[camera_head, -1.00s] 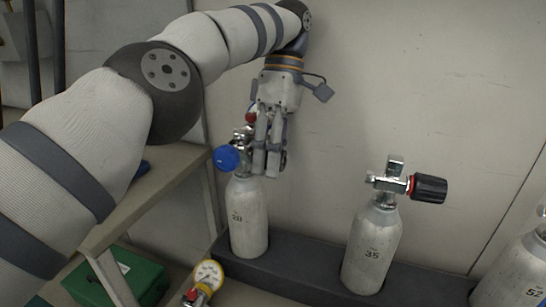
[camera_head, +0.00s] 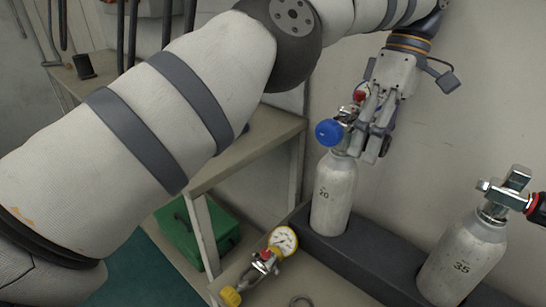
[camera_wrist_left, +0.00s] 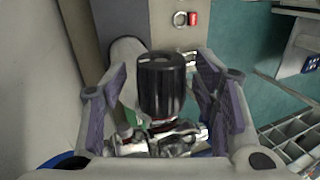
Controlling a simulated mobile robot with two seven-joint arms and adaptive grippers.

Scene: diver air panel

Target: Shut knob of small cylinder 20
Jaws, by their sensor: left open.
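Small cylinder 20 (camera_head: 333,197) is a white bottle standing upright in a dark base. Its metal valve carries a blue knob (camera_head: 329,132) on the left and a red part (camera_head: 359,96) at the top. My left gripper (camera_head: 375,140) is at the valve's right side and hides part of it. In the left wrist view, a black knob (camera_wrist_left: 160,85) on the metal valve (camera_wrist_left: 160,138) stands between the two spread fingers of my left gripper (camera_wrist_left: 162,95), with gaps on both sides. A blue edge (camera_wrist_left: 66,160) shows at the lower left. My right gripper is out of view.
Cylinder 35 (camera_head: 462,258) stands to the right in the same dark base (camera_head: 375,257). A yellow-rimmed gauge (camera_head: 283,240) lies in front of the base. A green box (camera_head: 197,233) is under the bench (camera_head: 255,147) at left. A wall is close behind.

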